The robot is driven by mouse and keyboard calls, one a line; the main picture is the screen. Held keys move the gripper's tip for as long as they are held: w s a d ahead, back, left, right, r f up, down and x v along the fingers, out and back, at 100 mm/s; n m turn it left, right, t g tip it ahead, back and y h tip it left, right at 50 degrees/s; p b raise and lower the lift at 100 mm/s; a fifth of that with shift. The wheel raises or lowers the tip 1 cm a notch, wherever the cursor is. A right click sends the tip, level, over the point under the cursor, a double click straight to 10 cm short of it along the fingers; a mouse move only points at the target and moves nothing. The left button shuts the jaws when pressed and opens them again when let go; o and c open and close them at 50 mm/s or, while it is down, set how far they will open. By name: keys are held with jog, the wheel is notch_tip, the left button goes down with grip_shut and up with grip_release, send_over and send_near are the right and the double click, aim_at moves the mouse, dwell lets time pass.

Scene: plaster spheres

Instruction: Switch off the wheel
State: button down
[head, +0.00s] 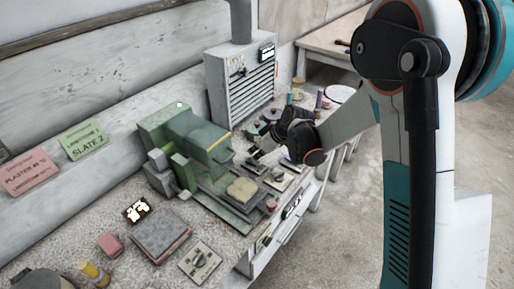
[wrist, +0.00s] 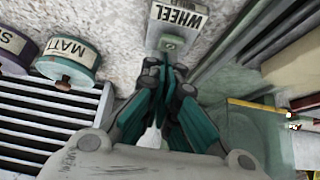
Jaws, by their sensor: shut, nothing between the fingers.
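A white label reading WHEEL (wrist: 181,15) shows at the top of the wrist view. Below it on the same plate is a small greenish switch (wrist: 172,43). My gripper (wrist: 166,74) is shut and empty, its fingertips just below the switch in the picture; I cannot tell whether they touch it. In the head view my gripper (head: 256,153) is low over the bench, right of a green machine (head: 188,142) with a yellow edge. The switch cannot be made out there. The machine's green housing (wrist: 258,135) shows at right in the wrist view.
Round tins, one marked MATT (wrist: 70,62), and a slatted rack (wrist: 45,115) lie left in the wrist view. A book-like block (head: 160,235) and a switch plate (head: 200,262) lie at the front.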

jog(key=shift+f, duration=0.3)
jog(key=shift+d+f, duration=0.1)
jog(key=shift+s+d+f+b, duration=0.3)
jog(key=shift+f+b, duration=0.3)
jog(key=shift+b, duration=0.1)
jog(key=shift+a+r, duration=0.1)
jog(key=shift+r, duration=0.1)
jog(key=shift+w, duration=0.1)
jog(key=shift+w+a+r, duration=0.2)
jog(key=shift+w+a, duration=0.25)
jog(key=shift+a, duration=0.1)
jog(key=shift+p, duration=0.3)
